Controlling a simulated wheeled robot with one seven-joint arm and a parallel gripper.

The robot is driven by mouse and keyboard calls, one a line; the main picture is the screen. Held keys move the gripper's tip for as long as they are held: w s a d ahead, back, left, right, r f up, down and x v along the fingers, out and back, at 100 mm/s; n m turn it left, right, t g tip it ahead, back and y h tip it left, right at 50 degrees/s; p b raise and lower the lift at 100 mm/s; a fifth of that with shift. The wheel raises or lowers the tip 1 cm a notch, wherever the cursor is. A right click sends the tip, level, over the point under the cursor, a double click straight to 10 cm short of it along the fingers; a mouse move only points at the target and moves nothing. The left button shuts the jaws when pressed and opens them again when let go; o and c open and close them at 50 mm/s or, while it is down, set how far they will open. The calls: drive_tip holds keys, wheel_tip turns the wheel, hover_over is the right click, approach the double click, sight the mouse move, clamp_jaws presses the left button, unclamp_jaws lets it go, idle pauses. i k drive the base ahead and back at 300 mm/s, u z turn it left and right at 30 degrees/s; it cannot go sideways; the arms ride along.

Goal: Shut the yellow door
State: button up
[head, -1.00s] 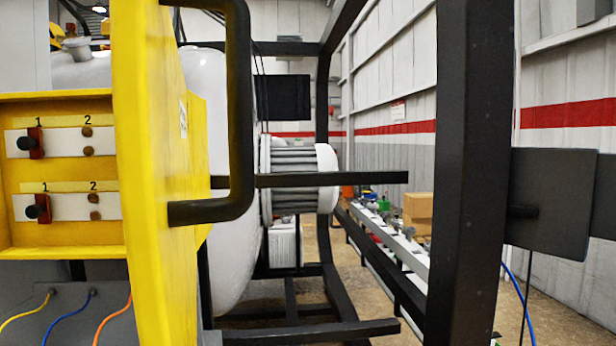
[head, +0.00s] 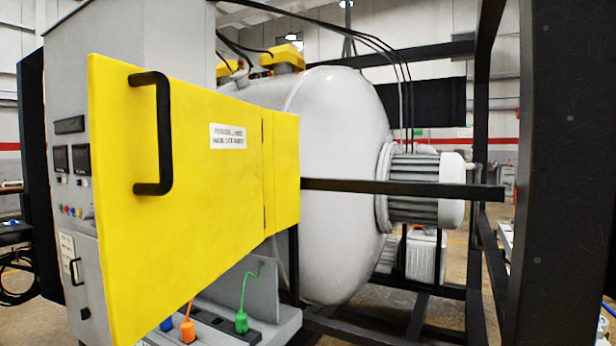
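The yellow door (head: 215,150) fills the left and middle of the head view, with its outer face and a small white label (head: 228,136) toward me. A black bar handle (head: 160,135) is on it near its free left edge. The hinge seam (head: 264,165) is on the right, beside a narrow yellow side of the box (head: 284,165). The free edge looks closer to me than the hinge, so the door appears to stand out from the box, open. It hides the inside of the box. My gripper is not in view.
A grey control cabinet (head: 130,50) stands behind the door on the left. Orange (head: 188,328) and green (head: 241,320) plugs sit below the door. A white tank (head: 340,150) is behind, with a black bar (head: 400,188) across it. A thick black post (head: 565,170) stands close at right.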

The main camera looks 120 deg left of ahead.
sight(177, 164)
drive_tip(key=u, duration=0.05)
drive_tip(key=i, duration=1.2)
drive_tip(key=u, duration=4.5)
drive_tip(key=i, duration=1)
drive_tip(key=z, duration=0.05)
